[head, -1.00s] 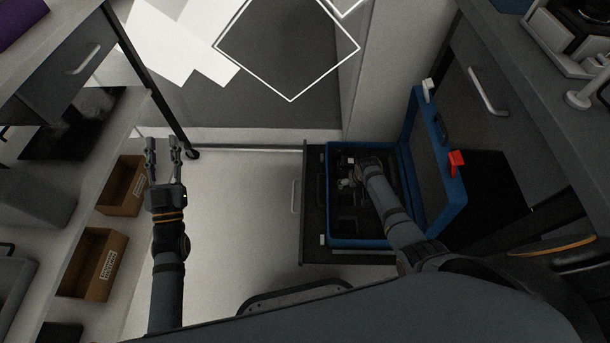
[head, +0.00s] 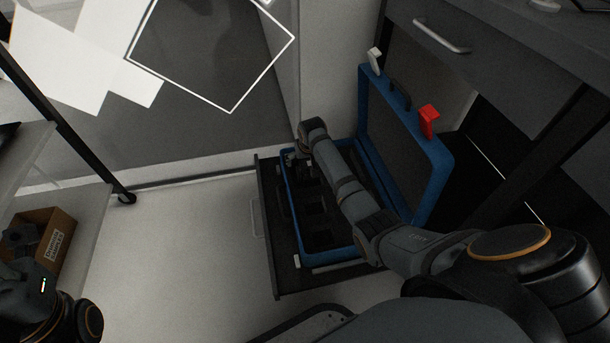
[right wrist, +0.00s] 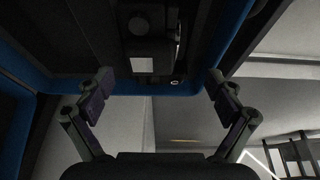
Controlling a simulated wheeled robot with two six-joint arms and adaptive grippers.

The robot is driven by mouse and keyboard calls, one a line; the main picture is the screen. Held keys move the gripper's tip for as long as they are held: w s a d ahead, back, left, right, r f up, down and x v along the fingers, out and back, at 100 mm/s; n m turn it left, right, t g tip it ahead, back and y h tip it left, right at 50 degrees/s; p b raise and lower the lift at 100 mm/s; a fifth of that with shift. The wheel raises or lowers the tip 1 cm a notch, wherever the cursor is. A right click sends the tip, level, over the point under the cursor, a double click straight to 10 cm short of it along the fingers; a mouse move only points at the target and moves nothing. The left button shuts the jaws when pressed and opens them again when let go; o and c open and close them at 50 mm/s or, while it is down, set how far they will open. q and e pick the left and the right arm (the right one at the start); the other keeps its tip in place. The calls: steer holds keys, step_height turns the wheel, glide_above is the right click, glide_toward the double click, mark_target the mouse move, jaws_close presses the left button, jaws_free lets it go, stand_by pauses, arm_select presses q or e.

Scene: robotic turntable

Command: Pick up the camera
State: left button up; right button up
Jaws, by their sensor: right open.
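An open blue case (head: 291,215) lies in the pulled-out dark drawer. In the right wrist view, a dark device with a white block (right wrist: 150,48), apparently the camera, sits in the case near its blue rim. In the head view it is small and mostly hidden by my right arm. My right gripper (right wrist: 160,86) is open and empty, its two fingers spread below and to either side of the device, not touching it. In the head view my right gripper (head: 299,152) is over the far end of the case. My left gripper (head: 22,248) is at the lower left; its fingers are unclear.
The case lid (head: 402,135) stands upright on the right, with a red latch (head: 429,121). The drawer (head: 266,205) sticks out over clear floor (head: 180,245). A brown box (head: 58,238) stands on a shelf at the left. A cabinet with a handle (head: 440,36) is at the right.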

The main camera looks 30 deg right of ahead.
mark_target(306, 164)
steer(key=f+b, duration=0.4)
steer(key=f, duration=0.1)
steer(key=shift+w+d+b, duration=0.25)
steer(key=shift+d+b, duration=0.05)
steer(key=shift+d, duration=0.05)
steer(key=shift+w+f, duration=0.2)
steer(key=shift+f, duration=0.05)
steer(key=shift+r, duration=0.2)
steer(key=shift+c, duration=0.9)
steer(key=c, duration=1.7)
steer(key=shift+r, duration=0.2)
steer(key=shift+c, duration=0.2)
